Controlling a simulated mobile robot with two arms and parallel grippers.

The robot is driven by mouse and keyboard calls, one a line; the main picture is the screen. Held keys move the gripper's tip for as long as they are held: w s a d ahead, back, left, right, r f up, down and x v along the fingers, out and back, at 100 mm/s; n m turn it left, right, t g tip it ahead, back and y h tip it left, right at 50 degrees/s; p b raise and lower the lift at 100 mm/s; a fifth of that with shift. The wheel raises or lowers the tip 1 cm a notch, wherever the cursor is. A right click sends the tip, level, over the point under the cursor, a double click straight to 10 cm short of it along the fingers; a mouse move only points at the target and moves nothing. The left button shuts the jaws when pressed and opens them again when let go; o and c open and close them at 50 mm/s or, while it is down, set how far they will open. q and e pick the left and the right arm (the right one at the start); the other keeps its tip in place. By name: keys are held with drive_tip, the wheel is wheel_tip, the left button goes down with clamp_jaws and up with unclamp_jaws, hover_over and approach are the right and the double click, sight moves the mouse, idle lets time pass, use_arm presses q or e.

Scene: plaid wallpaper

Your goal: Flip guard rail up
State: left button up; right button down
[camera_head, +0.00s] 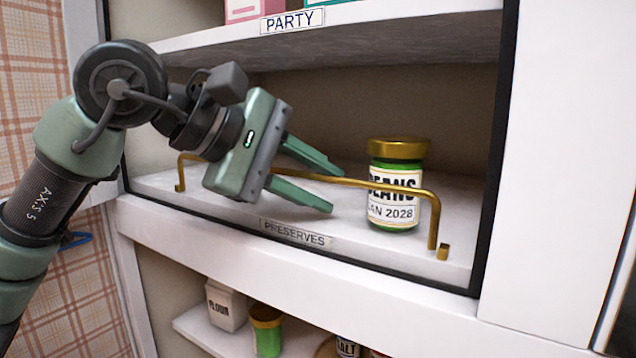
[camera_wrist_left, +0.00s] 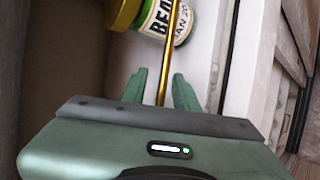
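A brass guard rail (camera_head: 375,184) runs along the front of the shelf labelled PRESERVES, its bar raised above the shelf on bent ends. In the left wrist view the rail (camera_wrist_left: 169,50) passes between the two fingers. My left gripper (camera_head: 331,189) is open, one finger above and one below the rail in the head view; I see no finger closed on it. A green jar of beans (camera_head: 394,212) with a gold lid stands upright behind the rail, right of the gripper; the jar (camera_wrist_left: 160,18) also shows in the left wrist view. My right gripper is not in view.
The upper shelf (camera_head: 400,30) labelled PARTY is above the arm. A lower shelf holds a flour package (camera_head: 226,305), a green jar (camera_head: 266,330) and other items. A dark frame edge (camera_head: 495,150) and a white cabinet side bound the right.

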use_arm(q)
drive_tip(key=shift+a+r, duration=0.15)
drive_tip(key=shift+a, duration=0.1)
drive_tip(key=b+v, duration=0.2)
drive_tip(key=v, duration=0.5)
drive_tip(key=shift+s+a+b, duration=0.1)
drive_tip(key=shift+s+b, duration=0.1)
drive_tip(key=shift+b, duration=0.15)
drive_tip(key=shift+r, duration=0.1)
